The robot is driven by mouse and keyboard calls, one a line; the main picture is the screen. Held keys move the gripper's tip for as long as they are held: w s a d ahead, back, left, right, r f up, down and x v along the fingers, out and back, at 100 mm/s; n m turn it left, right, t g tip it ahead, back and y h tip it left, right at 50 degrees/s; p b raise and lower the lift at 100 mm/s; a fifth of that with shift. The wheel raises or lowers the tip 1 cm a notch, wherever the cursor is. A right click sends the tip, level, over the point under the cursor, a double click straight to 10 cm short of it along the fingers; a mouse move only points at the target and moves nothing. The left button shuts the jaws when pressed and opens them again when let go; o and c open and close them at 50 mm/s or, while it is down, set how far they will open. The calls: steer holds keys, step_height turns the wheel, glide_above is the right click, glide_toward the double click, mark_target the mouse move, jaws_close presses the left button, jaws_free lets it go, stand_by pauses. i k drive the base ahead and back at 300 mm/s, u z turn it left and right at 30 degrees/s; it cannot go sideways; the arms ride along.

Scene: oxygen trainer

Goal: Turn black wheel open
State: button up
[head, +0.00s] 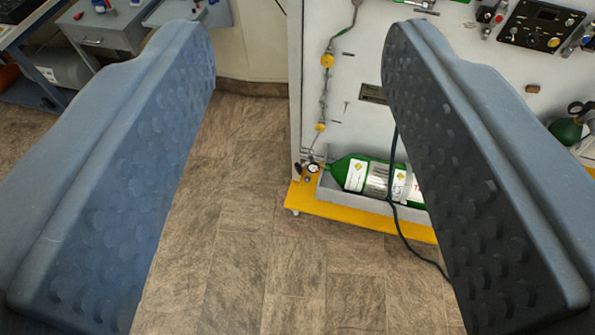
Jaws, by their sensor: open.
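My gripper (298,48) is open and empty, its two blue-grey padded fingers wide apart on both sides of the head view. A black wheel-like handle (580,108) shows at the far right edge, above a green rounded part (567,131); I cannot tell for sure that it is the task's wheel. It lies beyond and right of my right finger. A green cylinder (350,172) with white labels lies on the panel's low base, with a small gauge (313,168) and fittings at its left end. My right finger hides the cylinder's right part.
A white panel (345,75) with tubing and yellow fittings (327,61) stands on a yellow base (362,212). A dark cable (394,190) hangs to the floor. A black control box (541,25) is at upper right. Grey cabinets (105,40) stand upper left. The floor between is clear.

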mark_target(298, 166)
steer(key=k, duration=1.3)
steer(key=u, duration=0.7)
steer(key=i, duration=2.05)
steer(key=z, duration=0.65)
